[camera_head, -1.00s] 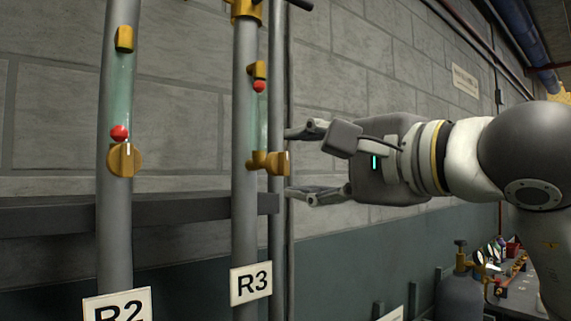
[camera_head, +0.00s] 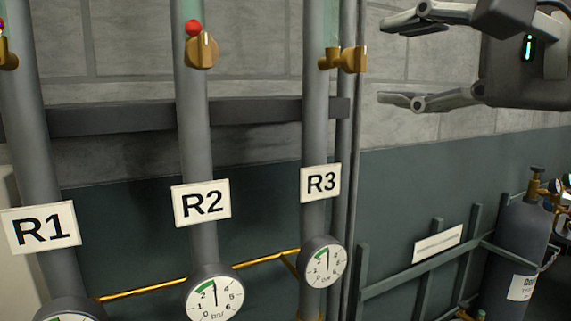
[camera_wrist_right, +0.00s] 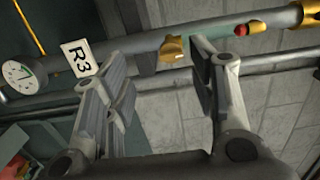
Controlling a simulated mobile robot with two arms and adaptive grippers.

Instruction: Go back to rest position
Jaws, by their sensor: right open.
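My right gripper (camera_head: 385,62) is open and empty at the upper right of the head view, to the right of the R3 pipe (camera_head: 316,120) and apart from its brass valve (camera_head: 352,59). In the right wrist view the open fingers (camera_wrist_right: 160,75) show with the R3 valve (camera_wrist_right: 173,48) beyond the gap between them. The R3 label (camera_wrist_right: 76,60) and a red ball (camera_wrist_right: 241,30) on the same pipe also show there. My left gripper is not in view.
The R2 pipe (camera_head: 197,130) and R1 pipe (camera_head: 32,140) stand to the left. Round gauges sit low on the pipes, such as the R3 gauge (camera_head: 323,262). A grey gas cylinder (camera_head: 515,245) stands at the lower right behind a rack (camera_head: 400,278). A dark horizontal beam (camera_head: 120,115) crosses behind the pipes.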

